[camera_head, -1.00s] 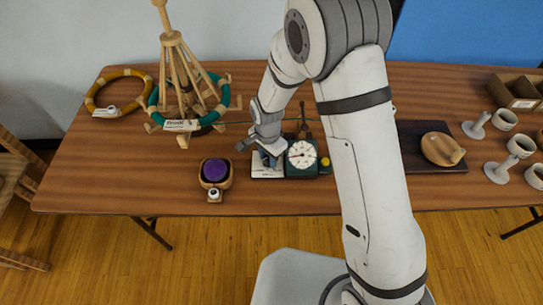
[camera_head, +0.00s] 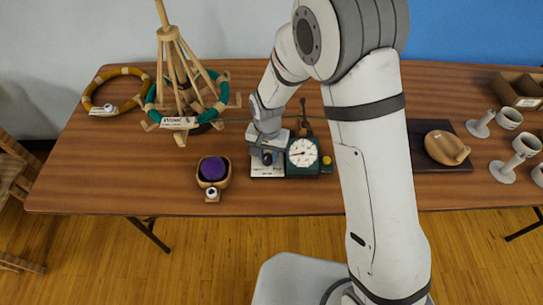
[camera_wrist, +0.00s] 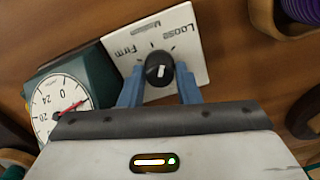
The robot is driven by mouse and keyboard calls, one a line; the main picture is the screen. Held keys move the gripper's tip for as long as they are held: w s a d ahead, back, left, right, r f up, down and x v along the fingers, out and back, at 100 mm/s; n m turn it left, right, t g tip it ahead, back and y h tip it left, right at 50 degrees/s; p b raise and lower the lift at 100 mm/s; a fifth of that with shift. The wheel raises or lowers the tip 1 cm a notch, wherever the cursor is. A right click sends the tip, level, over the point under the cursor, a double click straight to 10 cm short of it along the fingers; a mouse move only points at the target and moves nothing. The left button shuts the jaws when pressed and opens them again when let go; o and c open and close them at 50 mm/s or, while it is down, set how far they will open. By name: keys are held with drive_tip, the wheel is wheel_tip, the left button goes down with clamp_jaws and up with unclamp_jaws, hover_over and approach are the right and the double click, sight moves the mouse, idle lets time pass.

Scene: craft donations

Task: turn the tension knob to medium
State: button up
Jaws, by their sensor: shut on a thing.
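The tension knob (camera_wrist: 157,57) is black and round with a short white mark on top. It sits on a white plate (camera_wrist: 195,50) lettered Firm, Medium and Loose, with tick lines around the knob. In the wrist view the mark lies roughly along the Medium direction, but I cannot tell its exact setting. My gripper (camera_wrist: 160,72) has its two blue fingers shut on the knob's sides. In the head view my gripper (camera_head: 267,154) is over the white plate (camera_head: 267,171), and the knob is mostly hidden there.
A dark green box with a white dial (camera_head: 302,153) adjoins the plate on its right. A wooden bowl with purple yarn (camera_head: 213,170) stands to the left. A wooden yarn winder (camera_head: 177,80) with green yarn stands behind left. Bare tabletop lies in front.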

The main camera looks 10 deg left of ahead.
drive_tip(key=n, duration=0.2)
drive_tip(key=n+b, duration=0.1)
drive_tip(key=n, duration=0.1)
drive_tip(key=n+b, duration=0.1)
drive_tip(key=shift+s+d+f+n, duration=0.1)
drive_tip(key=shift+s+f+n, duration=0.2)
drive_tip(key=shift+n, duration=0.1)
idle(0.4)
